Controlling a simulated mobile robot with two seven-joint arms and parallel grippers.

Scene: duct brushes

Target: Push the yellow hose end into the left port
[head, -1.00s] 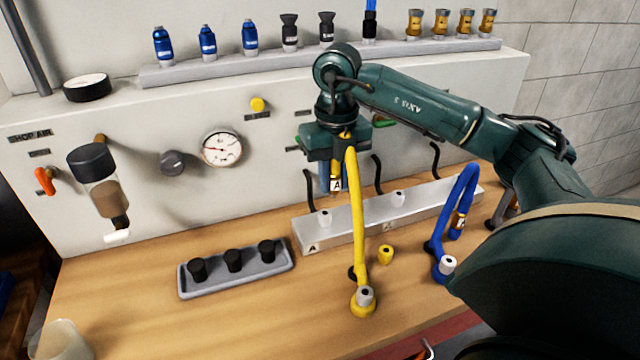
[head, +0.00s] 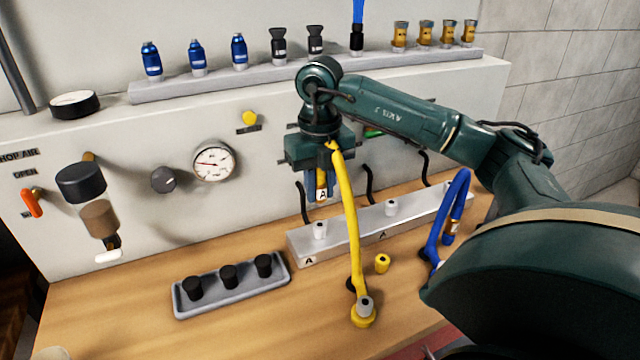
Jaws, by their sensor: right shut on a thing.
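My right gripper (head: 320,197) points down and is shut on the yellow hose end, which carries a white "A" label (head: 322,195). The yellow hose (head: 348,220) arches out of the gripper and runs down to a yellow fitting on the table. The left port (head: 319,230) is a whitish stub at the left end of the grey manifold block (head: 345,238), near an "A" mark. The hose end is just above the left port and looks apart from it. Its lowest tip is partly hidden by the fingers. My left gripper is not in view.
A blue hose (head: 436,238) stands to the right. A small yellow ring (head: 382,263) lies in front of the block. A grey tray (head: 232,290) with black caps is at front left. Black hooked tubes (head: 368,185) rise behind the block, near the panel.

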